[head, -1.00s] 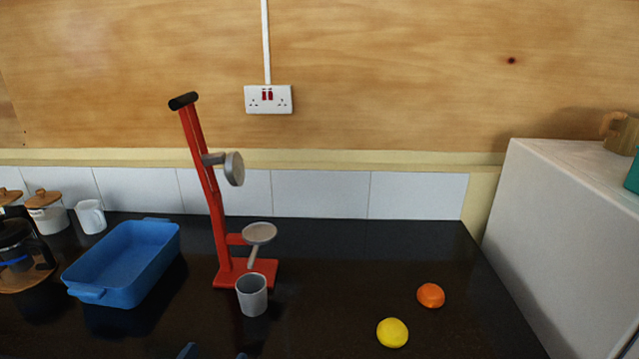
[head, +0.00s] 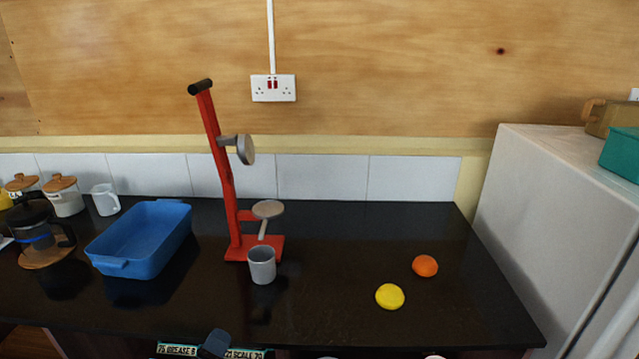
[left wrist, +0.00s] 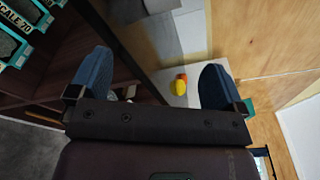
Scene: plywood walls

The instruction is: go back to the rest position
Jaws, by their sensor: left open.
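My left gripper (left wrist: 153,82) is open in the left wrist view, with its two blue fingers wide apart and nothing between them. In the head view only a dark blue part of it (head: 214,345) shows at the bottom edge, in front of the counter's front. It is apart from everything on the counter. My right gripper is in neither view.
The dark counter (head: 330,325) holds a blue dish (head: 112,262), a red press (head: 226,180), a grey cup (head: 262,265), a lemon (head: 390,296) and an orange (head: 425,266). A white cabinet (head: 560,220) stands right. Labelled boxes (head: 178,350) sit below the front edge.

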